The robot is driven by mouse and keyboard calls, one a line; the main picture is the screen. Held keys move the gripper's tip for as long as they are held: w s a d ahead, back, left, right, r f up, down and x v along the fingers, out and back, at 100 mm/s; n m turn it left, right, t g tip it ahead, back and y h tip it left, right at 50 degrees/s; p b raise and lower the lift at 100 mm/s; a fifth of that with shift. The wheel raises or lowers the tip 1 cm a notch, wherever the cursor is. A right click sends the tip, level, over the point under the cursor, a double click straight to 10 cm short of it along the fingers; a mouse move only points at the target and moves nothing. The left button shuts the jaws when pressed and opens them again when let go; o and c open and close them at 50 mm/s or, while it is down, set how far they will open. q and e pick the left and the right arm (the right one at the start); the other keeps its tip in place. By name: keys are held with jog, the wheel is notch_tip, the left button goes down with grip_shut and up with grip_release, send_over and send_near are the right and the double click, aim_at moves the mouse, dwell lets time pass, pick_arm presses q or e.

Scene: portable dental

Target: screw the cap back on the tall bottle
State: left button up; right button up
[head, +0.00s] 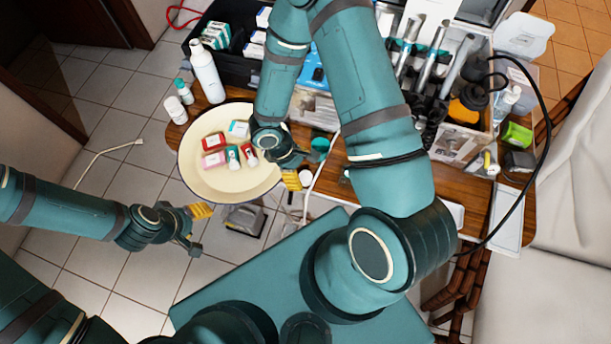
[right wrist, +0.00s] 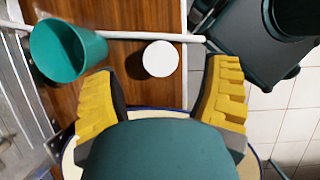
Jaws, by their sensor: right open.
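The tall white bottle (head: 207,75) stands at the far left of the wooden table, behind the round tray; I cannot tell if its neck is bare. A small white round cap (head: 305,178) lies near the table's front edge. In the right wrist view the cap (right wrist: 160,58) sits on the wood, just beyond the fingertips and roughly between them. My right gripper (right wrist: 166,82) is open, empty and close to the cap; in the head view one yellow fingertip (head: 291,180) shows beside it. My left gripper (head: 197,230) is open and empty over the floor, left of the table.
A teal cup (head: 320,146) stands close to the cap, also in the right wrist view (right wrist: 68,50). The cream tray (head: 192,168) holds several small boxes. Two small bottles (head: 176,110) stand beside the tall bottle. A white cable (right wrist: 130,36) runs behind the cap.

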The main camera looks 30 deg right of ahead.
aim_at(305, 176)
jog(key=shift+x, duration=1.95)
jog(key=shift+r, duration=0.1)
jog(key=c, duration=0.8)
